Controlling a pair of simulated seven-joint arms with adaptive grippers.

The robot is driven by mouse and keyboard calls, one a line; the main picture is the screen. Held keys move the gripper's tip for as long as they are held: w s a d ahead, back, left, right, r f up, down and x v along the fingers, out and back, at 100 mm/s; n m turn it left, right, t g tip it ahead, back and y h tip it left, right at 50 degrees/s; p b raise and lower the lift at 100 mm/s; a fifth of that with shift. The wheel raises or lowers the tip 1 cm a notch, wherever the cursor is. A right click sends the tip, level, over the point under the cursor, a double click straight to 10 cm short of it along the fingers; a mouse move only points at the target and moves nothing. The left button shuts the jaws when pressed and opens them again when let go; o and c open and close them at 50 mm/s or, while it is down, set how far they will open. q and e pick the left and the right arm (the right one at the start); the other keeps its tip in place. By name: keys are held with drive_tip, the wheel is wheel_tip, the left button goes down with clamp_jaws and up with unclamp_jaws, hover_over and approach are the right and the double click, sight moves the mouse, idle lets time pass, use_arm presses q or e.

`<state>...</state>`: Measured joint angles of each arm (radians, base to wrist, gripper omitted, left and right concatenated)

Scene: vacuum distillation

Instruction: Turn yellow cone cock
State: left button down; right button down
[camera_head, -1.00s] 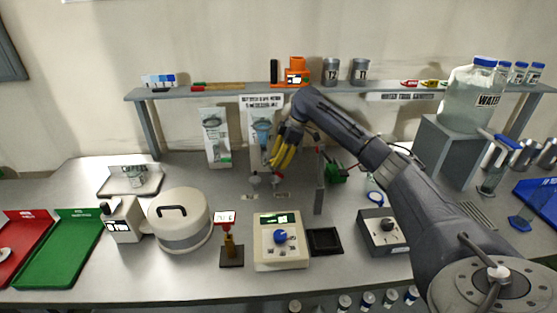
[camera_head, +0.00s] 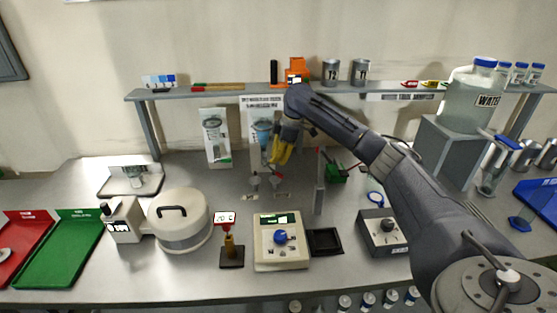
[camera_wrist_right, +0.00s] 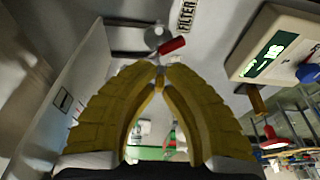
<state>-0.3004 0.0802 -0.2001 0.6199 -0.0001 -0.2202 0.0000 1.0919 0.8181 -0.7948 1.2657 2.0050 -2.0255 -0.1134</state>
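My right gripper (camera_head: 272,163) has yellow fingers and hangs over the back middle of the bench, in front of the posters. In the right wrist view, its fingertips (camera_wrist_right: 160,74) meet, with no clear object between them. A small red handle (camera_wrist_right: 171,46) on a grey round part lies just beyond the tips; I cannot tell whether they touch. In the head view, small grey fittings (camera_head: 277,182) stand just below the fingers. I cannot make out a yellow cone cock for certain. My left gripper is not in view.
A cream hotplate-like device (camera_head: 280,255) with a blue knob stands in front. A brass post on a dark base (camera_head: 231,262) is left of it. A grey upright plate (camera_head: 319,195) stands right of the fittings. A shelf (camera_head: 225,92) runs behind.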

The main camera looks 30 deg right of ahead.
idle(0.3)
drive_tip(key=c, duration=1.5)
unclamp_jaws()
drive_tip(key=shift+r, duration=0.1)
drive_tip(key=v, duration=1.1)
drive_tip(key=shift+r, duration=0.4)
